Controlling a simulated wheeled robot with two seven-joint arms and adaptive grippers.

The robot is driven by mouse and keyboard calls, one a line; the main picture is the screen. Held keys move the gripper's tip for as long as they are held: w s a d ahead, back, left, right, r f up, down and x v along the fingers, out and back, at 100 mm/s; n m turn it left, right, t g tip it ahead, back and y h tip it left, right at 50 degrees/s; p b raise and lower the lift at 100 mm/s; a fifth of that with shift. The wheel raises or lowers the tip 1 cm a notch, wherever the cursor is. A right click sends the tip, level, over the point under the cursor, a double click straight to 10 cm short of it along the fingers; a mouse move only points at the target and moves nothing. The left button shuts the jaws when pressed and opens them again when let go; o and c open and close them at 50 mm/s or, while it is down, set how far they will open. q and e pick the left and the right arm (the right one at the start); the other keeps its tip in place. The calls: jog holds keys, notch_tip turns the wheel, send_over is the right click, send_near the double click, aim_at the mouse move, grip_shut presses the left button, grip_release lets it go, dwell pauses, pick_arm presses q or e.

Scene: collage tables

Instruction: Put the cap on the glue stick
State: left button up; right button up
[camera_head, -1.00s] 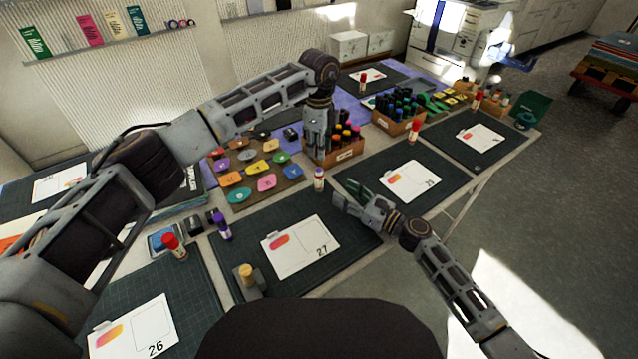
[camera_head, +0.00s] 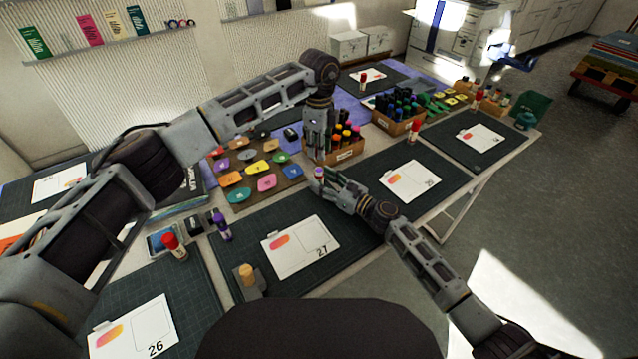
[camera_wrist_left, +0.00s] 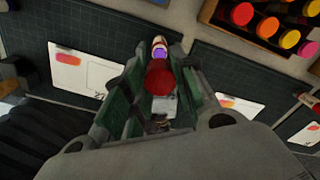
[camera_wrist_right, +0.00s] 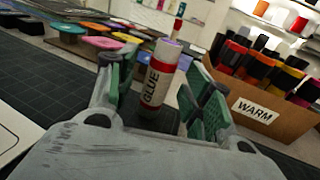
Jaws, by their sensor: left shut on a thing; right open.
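The uncapped glue stick (camera_wrist_right: 160,75) stands upright, white with red bands and a purple top. It also shows in the head view (camera_head: 319,172). My right gripper (camera_head: 322,180) is open, with its fingers on either side of the stick in the right wrist view (camera_wrist_right: 158,100); contact is not clear. My left gripper (camera_head: 317,155) points down just above the stick. In the left wrist view it is shut on a red cap (camera_wrist_left: 160,78), and the glue stick's purple top (camera_wrist_left: 160,48) shows beyond it, apart. The cap is hidden in the head view.
A wooden box of warm-coloured markers (camera_head: 346,150) stands close beside my left gripper. A board of coloured pieces (camera_head: 250,190) lies to the left. Other glue sticks with red (camera_head: 174,247) and purple (camera_head: 222,228) caps stand farther left. The mat with card 27 (camera_head: 300,246) is in front.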

jog(key=shift+w+a, duration=0.2)
jog(key=shift+a, duration=0.05)
grip_shut()
dwell(0.3)
